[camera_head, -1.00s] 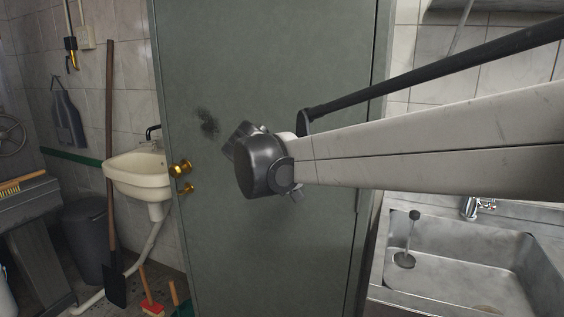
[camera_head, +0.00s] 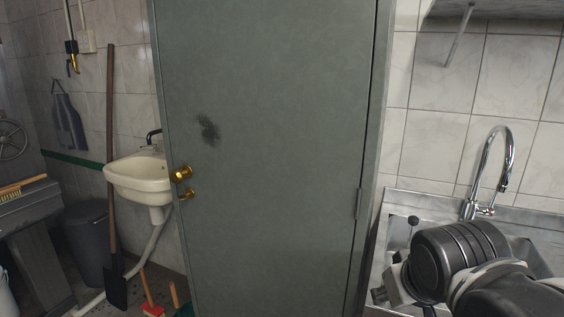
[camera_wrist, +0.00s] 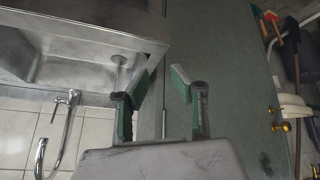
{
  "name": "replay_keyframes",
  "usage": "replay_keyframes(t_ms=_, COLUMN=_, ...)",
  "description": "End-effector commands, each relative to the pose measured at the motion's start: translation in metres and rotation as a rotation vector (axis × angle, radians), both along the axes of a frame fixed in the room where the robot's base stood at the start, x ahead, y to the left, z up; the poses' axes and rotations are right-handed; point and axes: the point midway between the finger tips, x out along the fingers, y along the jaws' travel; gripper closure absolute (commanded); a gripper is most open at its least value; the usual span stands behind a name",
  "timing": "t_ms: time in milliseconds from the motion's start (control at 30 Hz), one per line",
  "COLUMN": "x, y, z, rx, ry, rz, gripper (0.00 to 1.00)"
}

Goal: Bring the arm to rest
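My arm is folded low at the right of the head view, with its dark rounded joint (camera_head: 452,262) in front of the steel sink. My gripper's fingers are hidden there. In the wrist view my gripper (camera_wrist: 162,88) shows two green-padded fingers, spread apart with nothing between them. The green-grey door (camera_wrist: 218,60) lies beyond the fingers, and the sink edge is to their left. The wrist picture appears upside down.
The steel sink (camera_head: 398,225) with a tall chrome faucet (camera_head: 497,165) is at the right. The closed-looking door (camera_head: 275,120) fills the middle. A white washbasin (camera_head: 140,180), a long-handled shovel (camera_head: 112,180) and a grey bin (camera_head: 88,245) stand at the left.

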Motion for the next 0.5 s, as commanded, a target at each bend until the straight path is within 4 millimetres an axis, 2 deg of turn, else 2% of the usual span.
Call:
replay_keyframes(t_ms=100, x=-0.025, y=-0.003, z=-0.014, rx=0.063, ry=-0.012, rz=-0.036, gripper=0.77)
replay_keyframes(t_ms=200, x=-0.037, y=-0.004, z=-0.022, rx=0.098, ry=-0.019, rz=-0.056, gripper=0.77)
replay_keyframes(t_ms=500, x=-0.045, y=-0.003, z=-0.028, rx=0.127, ry=-0.025, rz=-0.07, gripper=0.77)
